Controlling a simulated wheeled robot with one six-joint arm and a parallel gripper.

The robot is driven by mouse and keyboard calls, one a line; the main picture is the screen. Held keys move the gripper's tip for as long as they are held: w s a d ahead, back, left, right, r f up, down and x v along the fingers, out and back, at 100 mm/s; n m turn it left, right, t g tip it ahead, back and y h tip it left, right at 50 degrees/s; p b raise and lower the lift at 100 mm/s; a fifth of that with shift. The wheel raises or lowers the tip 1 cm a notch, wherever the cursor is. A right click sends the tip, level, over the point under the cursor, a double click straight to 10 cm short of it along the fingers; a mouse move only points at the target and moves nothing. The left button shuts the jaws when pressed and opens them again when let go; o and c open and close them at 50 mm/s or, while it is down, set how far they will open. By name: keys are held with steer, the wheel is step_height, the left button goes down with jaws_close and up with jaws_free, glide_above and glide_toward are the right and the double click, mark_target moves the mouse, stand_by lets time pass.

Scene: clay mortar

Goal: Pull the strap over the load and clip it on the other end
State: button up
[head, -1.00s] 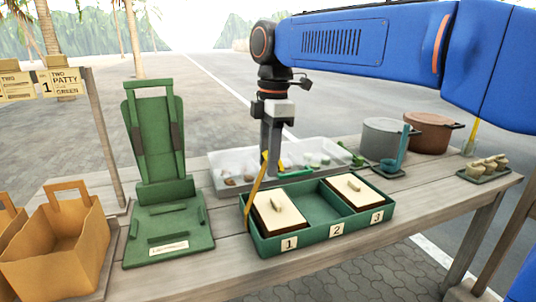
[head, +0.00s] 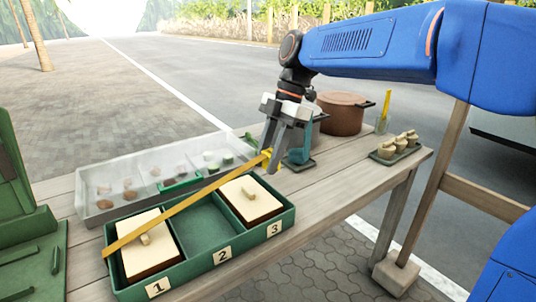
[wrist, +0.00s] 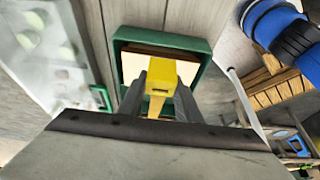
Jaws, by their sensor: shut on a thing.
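The yellow strap (head: 185,207) runs from the left end of the green tray (head: 222,262) slantwise up over the tray to my gripper (head: 272,160). My gripper is shut on the strap's yellow end piece, above and behind compartment 3. In the wrist view the yellow end piece (wrist: 160,78) sits between the jaws, over the tray's end. The load shows as a cream-topped block (head: 140,240) in compartment 1 and another cream-topped block (head: 250,200) in compartment 3. Compartment 2 is empty. A catch on the tray's right end cannot be made out.
A clear bin (head: 90,205) with small pieces stands behind the tray. A brown pot (head: 343,112) and a small tray of tan pieces (head: 398,146) stand to the right. A green stand (head: 35,235) is at the left. Bare table (head: 340,185) lies right of the tray.

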steer(key=shift+w+d+f, duration=0.1)
steer(key=shift+d, duration=0.1)
steer(key=shift+f, duration=2.15)
steer(key=shift+f, duration=0.65)
steer(key=shift+f, duration=0.45)
